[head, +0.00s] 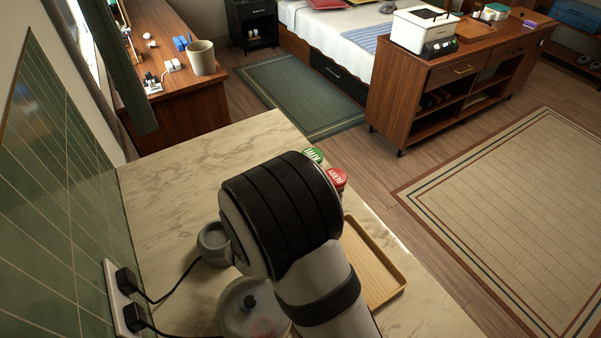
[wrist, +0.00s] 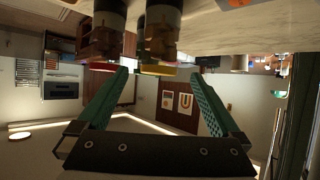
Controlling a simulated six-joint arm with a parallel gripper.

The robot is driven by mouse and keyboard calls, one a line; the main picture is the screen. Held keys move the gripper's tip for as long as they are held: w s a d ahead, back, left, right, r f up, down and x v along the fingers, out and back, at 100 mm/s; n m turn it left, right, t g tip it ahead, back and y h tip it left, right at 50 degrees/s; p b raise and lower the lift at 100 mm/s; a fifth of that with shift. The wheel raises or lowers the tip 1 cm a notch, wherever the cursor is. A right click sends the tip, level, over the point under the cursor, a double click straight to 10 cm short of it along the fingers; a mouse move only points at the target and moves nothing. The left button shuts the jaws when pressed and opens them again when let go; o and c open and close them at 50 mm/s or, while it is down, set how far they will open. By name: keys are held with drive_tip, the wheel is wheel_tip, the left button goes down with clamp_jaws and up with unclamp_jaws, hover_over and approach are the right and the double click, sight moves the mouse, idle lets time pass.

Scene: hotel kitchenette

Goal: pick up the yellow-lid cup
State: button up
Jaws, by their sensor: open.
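The wrist view is upside down. In it a cup with a yellow lid (wrist: 158,71) hangs at top centre, in line with the gap between my fingertips. My gripper (wrist: 160,76) has its two teal fingers spread apart with nothing clearly held. I cannot tell how far the lid is from the fingers. Red and green lids show close by, with another dark cup (wrist: 108,20) to the left. In the head view my arm hides the gripper and the yellow lid; a green-lidded cup (head: 313,156) and a red-lidded cup (head: 336,179) peek out at its right.
A wooden tray (head: 390,284) lies right of my arm on the marble counter (head: 165,185). A grey round container (head: 212,243) and a glass-lidded pot (head: 240,312) stand left, near black cords and plugs (head: 125,281). Bare counter lies beyond my arm.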

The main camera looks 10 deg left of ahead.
drive_tip(key=w+f, duration=0.6)
drive_tip(key=shift+w+f, duration=0.25)
drive_tip(key=shift+w, duration=0.1)
clamp_jaws()
